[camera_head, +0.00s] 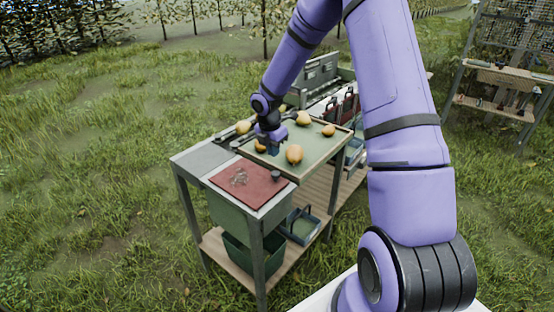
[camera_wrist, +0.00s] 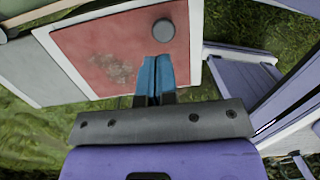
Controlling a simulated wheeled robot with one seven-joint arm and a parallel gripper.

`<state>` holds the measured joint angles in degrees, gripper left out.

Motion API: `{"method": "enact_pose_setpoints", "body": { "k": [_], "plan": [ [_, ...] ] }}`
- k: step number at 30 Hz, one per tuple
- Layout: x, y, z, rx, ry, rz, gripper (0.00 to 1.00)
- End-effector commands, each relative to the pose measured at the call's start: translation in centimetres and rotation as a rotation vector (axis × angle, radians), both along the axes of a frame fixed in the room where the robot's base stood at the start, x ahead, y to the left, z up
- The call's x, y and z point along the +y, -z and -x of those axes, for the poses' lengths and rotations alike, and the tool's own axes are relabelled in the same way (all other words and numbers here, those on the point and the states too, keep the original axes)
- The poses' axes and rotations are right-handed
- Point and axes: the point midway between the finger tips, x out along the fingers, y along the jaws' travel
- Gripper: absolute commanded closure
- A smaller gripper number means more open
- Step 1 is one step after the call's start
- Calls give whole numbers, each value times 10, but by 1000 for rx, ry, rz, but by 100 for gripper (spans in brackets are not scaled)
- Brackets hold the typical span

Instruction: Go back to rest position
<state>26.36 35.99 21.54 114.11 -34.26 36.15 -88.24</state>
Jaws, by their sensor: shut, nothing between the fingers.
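My gripper (camera_head: 273,146) hangs over the green-topped tray (camera_head: 322,154) on the workbench in the head view. In the wrist view its blue fingers (camera_wrist: 154,78) are together with nothing between them, and they show in front of the red panel (camera_wrist: 110,48). Several yellow-orange pears lie on the tray: one at the front (camera_head: 294,154), one at the back (camera_head: 303,118), one at the right (camera_head: 328,130). Another pear (camera_head: 261,145) is beside my gripper and partly hidden by it.
The red panel (camera_head: 246,188) bears a dark round knob (camera_head: 276,175). Green bins (camera_head: 250,252) stand on the lower shelf (camera_head: 213,243). Red-handled items (camera_head: 341,106) and a grey case (camera_head: 320,72) are behind the tray. A wooden rack (camera_head: 505,78) stands at the right. Open grass is at the left.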

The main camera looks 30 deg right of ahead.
Motion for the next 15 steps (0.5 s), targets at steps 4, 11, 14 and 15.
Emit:
{"method": "enact_pose_setpoints", "body": {
  "k": [4,11,14,15],
  "plan": [
    [-1,-27,-2,-3,3,1,100],
    [0,-58,-3,-1,2,1,100],
    [0,-64,-3,-1,2,1,100],
    [0,-65,-3,-1,2,1,100]
  ]
}}
